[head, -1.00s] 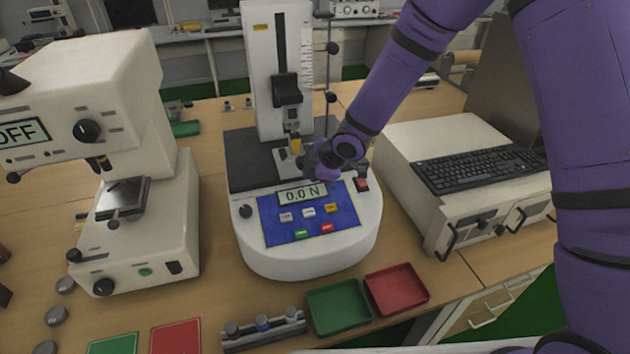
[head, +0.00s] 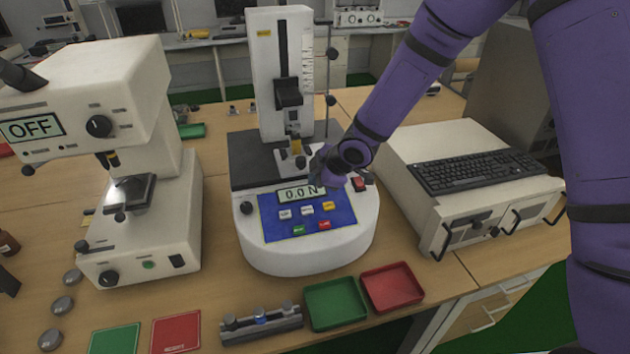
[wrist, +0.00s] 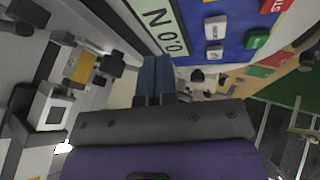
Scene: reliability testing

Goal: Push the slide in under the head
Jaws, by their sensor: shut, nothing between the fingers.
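The tester (head: 310,250) stands in the middle of the head view, its display reading 0.0 N. Its black head (head: 289,92) hangs on the white column. Below it is a yellow-banded tip, over a small light metal slide (head: 284,164) on the dark bed. My gripper (head: 318,180) is just right of and in front of the slide, low over the display's right end. In the wrist view my fingers (wrist: 154,78) are shut together and empty, with the display beside them. I cannot tell whether they touch anything. The slide's near side is partly hidden by my gripper.
A hardness-tester-like machine (head: 150,215) marked OFF stands at left. A beige cabinet with a keyboard (head: 475,170) is at right. Green (head: 336,305) and red (head: 392,288) trays and a sample rack (head: 262,325) lie in front.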

